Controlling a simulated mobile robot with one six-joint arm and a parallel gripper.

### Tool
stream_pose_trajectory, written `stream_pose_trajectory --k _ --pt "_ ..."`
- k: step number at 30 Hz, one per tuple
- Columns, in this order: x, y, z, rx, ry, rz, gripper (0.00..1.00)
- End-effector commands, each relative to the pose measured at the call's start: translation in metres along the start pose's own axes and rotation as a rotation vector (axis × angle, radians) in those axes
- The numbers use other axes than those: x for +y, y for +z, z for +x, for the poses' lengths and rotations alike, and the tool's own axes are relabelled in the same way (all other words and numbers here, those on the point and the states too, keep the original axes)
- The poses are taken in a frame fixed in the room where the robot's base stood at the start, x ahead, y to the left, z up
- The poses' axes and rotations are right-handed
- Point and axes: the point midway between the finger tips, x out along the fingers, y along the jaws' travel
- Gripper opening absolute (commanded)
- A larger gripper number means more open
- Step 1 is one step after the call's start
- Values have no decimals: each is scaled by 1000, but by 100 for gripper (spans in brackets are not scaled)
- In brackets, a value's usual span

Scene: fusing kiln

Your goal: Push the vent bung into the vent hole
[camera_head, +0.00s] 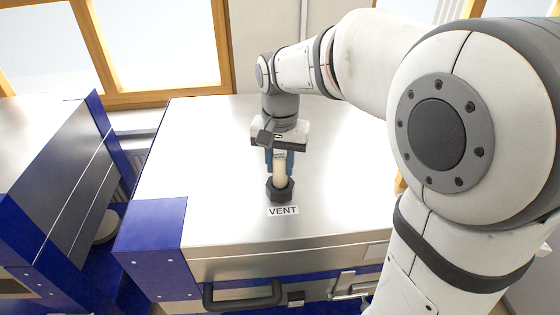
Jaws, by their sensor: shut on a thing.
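The vent bung (280,174) is a pale, cream-coloured plug. My gripper (280,162) points down from above and is shut on its upper part, with bluish fingers on both sides. The bung stands about upright over a dark, faceted collar (280,190) on the kiln's steel top. Its lower end meets or enters the collar in this view. The vent hole itself is hidden by the bung and the collar, so I cannot tell how deep the bung sits. A "VENT" label (283,211) lies just in front of the collar.
The kiln's steel lid (220,160) is broad and clear around the collar. A dark handle (243,296) and a latch (350,287) are on its front. A blue and steel cabinet (60,180) stands at the left across a narrow gap. Windows (160,45) are behind.

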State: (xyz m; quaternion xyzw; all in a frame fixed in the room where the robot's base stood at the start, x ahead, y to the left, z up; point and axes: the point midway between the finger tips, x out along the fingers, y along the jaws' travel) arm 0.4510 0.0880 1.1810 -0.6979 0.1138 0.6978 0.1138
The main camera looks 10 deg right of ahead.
Motion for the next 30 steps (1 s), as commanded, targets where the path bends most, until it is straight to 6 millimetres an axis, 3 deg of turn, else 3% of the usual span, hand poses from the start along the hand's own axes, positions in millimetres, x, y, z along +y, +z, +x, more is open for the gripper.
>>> stream_pose_trajectory --k 30 --pt "1 0 27 -1 0 1 5"
